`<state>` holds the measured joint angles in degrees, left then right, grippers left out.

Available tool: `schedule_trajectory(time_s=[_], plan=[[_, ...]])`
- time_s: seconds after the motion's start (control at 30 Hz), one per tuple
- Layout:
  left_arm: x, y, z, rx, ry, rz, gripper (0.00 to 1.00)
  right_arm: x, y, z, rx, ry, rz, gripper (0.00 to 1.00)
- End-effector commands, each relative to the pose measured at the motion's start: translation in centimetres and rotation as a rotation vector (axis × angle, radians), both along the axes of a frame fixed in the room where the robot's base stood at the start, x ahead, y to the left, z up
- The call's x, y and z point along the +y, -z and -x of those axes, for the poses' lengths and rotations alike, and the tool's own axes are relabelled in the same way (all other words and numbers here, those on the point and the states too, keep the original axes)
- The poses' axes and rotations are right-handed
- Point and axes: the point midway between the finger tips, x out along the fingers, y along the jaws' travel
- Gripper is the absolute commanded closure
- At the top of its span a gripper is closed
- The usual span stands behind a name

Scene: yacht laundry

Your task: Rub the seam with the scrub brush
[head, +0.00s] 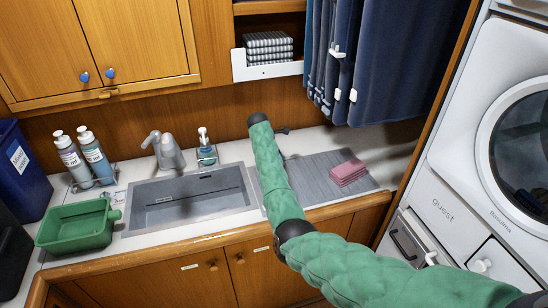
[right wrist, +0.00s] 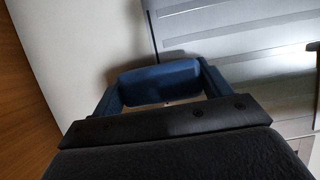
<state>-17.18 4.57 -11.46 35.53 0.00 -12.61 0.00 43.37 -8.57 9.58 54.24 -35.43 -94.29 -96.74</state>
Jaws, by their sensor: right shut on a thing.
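My right arm reaches in from the lower right over the counter. In the right wrist view my right gripper (right wrist: 157,82) is dark blue and shut. What it holds cannot be made out clearly, and I cannot identify the scrub brush in either view. In the head view the arm covers most of the gripper; only a small dark part shows beside the sleeve's far end. In the right wrist view a dark line, possibly the seam (right wrist: 149,30), runs between the pale counter and a grey ridged surface beyond the gripper. My left gripper is not in view.
A grey sink (head: 190,197) lies left of my arm, with a tap (head: 167,152) and soap bottle (head: 206,150) behind. A green tub (head: 78,226) and two bottles stand at left. Pink cloths (head: 348,172) lie on the grey ridged drainboard (head: 325,188). A washer (head: 500,130) stands right.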

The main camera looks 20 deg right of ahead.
Motion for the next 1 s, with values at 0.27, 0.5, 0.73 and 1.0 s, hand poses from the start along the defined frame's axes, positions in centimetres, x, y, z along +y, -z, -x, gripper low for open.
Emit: schedule_trajectory(time_s=[0.27,0.5,0.73,1.0], plan=[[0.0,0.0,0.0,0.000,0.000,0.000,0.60,-0.2,0.0,0.0,0.000,-0.001,-0.001,0.47],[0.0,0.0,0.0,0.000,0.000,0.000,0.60,-0.3,-0.9,0.0,-0.001,0.001,0.000,0.47],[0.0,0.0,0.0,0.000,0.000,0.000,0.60,-0.3,-2.7,0.0,-0.001,0.000,0.001,0.47],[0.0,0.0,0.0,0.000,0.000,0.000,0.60,-0.3,-4.8,0.0,0.000,0.001,0.000,0.47]])
